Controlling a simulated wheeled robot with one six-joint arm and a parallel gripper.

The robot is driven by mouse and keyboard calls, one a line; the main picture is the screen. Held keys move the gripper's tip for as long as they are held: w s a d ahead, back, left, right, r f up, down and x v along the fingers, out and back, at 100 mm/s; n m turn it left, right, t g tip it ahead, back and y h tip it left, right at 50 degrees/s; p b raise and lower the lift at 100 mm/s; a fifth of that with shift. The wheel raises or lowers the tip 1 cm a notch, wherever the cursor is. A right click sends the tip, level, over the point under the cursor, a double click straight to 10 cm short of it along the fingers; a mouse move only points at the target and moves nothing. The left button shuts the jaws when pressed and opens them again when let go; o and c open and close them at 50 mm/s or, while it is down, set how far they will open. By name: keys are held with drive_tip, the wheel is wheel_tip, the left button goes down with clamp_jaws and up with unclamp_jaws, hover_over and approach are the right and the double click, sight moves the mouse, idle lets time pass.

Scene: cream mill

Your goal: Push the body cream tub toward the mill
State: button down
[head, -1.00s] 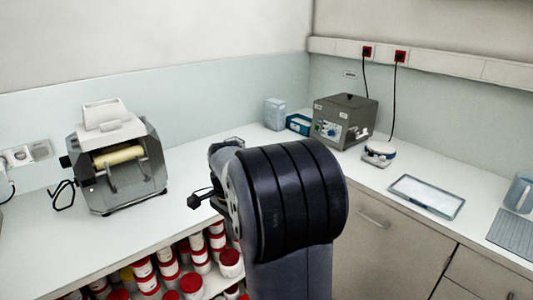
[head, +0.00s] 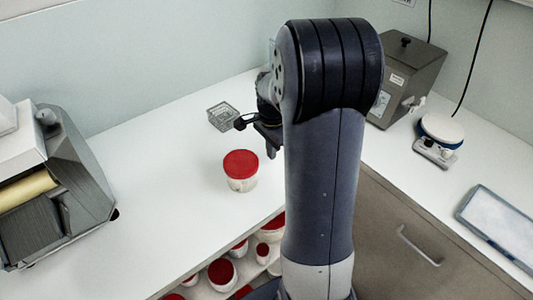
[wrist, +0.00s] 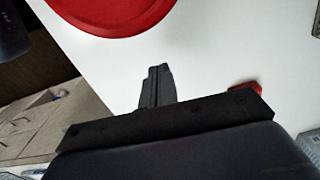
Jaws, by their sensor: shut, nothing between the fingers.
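The body cream tub (head: 241,172) is white with a red lid and stands upright on the white counter (head: 165,190), in the middle of the head view. Its red lid (wrist: 112,12) fills the top edge of the wrist view. The mill (head: 45,190), grey with a pale roller, is at the left, with bare counter between it and the tub. My gripper (wrist: 157,72) is shut and empty, apart from the lid in the wrist view. In the head view my gripper (head: 272,146) is right of the tub, partly hidden by my arm.
A small clear box (head: 222,116) stands behind the tub. A grey machine (head: 405,80), a small round scale (head: 439,133) and a framed tray (head: 500,222) are on the right counter. Red-lidded tubs (head: 221,272) fill the shelf below the counter's front edge.

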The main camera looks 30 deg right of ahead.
wheel_tip(320, 180, down, 2)
drive_tip(key=a, duration=0.1)
drive_tip(key=a+p, duration=0.1)
drive_tip(key=shift+s+a+r, duration=0.2)
drive_tip(key=shift+s+a, duration=0.05)
drive_tip(key=shift+a, duration=0.1)
drive_tip(key=shift+s+a+f, duration=0.1)
drive_tip(key=shift+a, duration=0.55)
drive_tip(key=s+a, duration=0.1)
drive_tip(key=a, duration=1.1)
drive_tip(key=s+a+b, duration=0.1)
drive_tip(key=a, duration=0.4)
drive_tip(key=shift+s+a, duration=0.3)
drive_tip(key=shift+a, duration=0.1)
drive_tip(key=shift+d, duration=0.1)
